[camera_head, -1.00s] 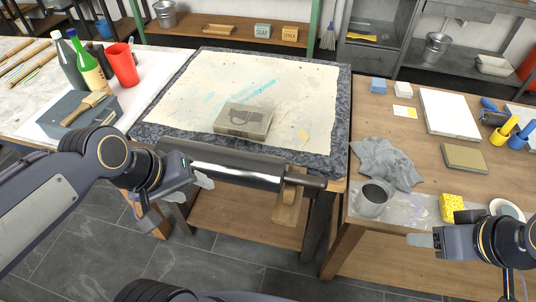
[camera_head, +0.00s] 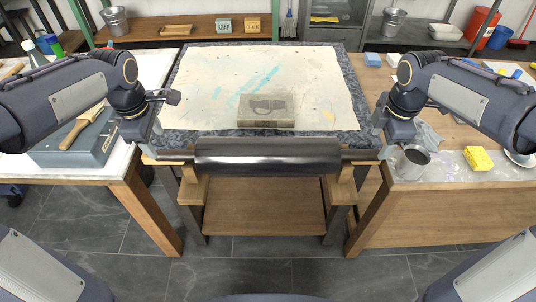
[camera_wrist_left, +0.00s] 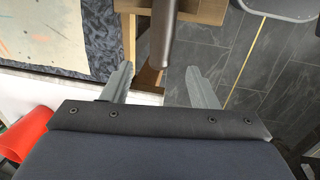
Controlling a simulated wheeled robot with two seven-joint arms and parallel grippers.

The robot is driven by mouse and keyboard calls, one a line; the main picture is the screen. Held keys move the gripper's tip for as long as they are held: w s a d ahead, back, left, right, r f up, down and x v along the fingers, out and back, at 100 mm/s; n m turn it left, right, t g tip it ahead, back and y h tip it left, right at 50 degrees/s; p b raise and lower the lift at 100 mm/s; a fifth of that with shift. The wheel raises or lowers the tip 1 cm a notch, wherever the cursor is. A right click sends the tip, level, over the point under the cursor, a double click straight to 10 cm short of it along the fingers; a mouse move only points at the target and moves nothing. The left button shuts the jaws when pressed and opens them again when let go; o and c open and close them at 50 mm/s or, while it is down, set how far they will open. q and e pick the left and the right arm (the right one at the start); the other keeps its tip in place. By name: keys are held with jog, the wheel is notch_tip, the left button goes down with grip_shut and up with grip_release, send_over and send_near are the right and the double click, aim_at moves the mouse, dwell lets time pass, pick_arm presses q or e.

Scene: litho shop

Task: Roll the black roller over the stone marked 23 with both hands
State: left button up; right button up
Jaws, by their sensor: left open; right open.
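The black roller (camera_head: 268,157) lies level on wooden rests in front of the press bed, with a handle at each end. The stone (camera_head: 265,111), a grey block with a dark drawing on top, lies behind it on stained paper; I cannot read its number. My left gripper (camera_head: 153,150) is open at the roller's left handle. In the left wrist view, the handle end (camera_wrist_left: 162,35) shows between the open fingers (camera_wrist_left: 160,70), apart from both. My right gripper (camera_head: 380,138) is open by the right handle; its fingers are partly hidden.
A grey box (camera_head: 75,148) with a brush stands on the left table. A metal cup (camera_head: 411,162), a grey cloth (camera_head: 428,136) and a yellow sponge (camera_head: 478,158) are on the right table near my right arm. The paper around the stone is clear.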

aim_at(161, 152)
pick_arm(q)
jog(key=shift+a+f, duration=0.1)
jog(key=shift+f, duration=0.4)
pick_arm(e)
jog(key=shift+a+f, duration=0.1)
jog(key=shift+f, duration=0.4)
pick_arm(q)
jog(key=f, duration=0.4)
jog(key=w+f, duration=0.1)
jog(key=f, duration=0.1)
jog(key=shift+w+f, duration=0.1)
jog(key=shift+f, duration=0.3)
pick_arm(e)
jog(key=f, duration=0.4)
jog(key=w+f, duration=0.1)
jog(key=f, duration=0.1)
jog(key=shift+w+f, duration=0.1)
jog(key=shift+f, duration=0.25)
pick_arm(q)
grip_shut()
pick_arm(e)
grip_shut()
pick_arm(q)
jog(key=shift+r, duration=0.1)
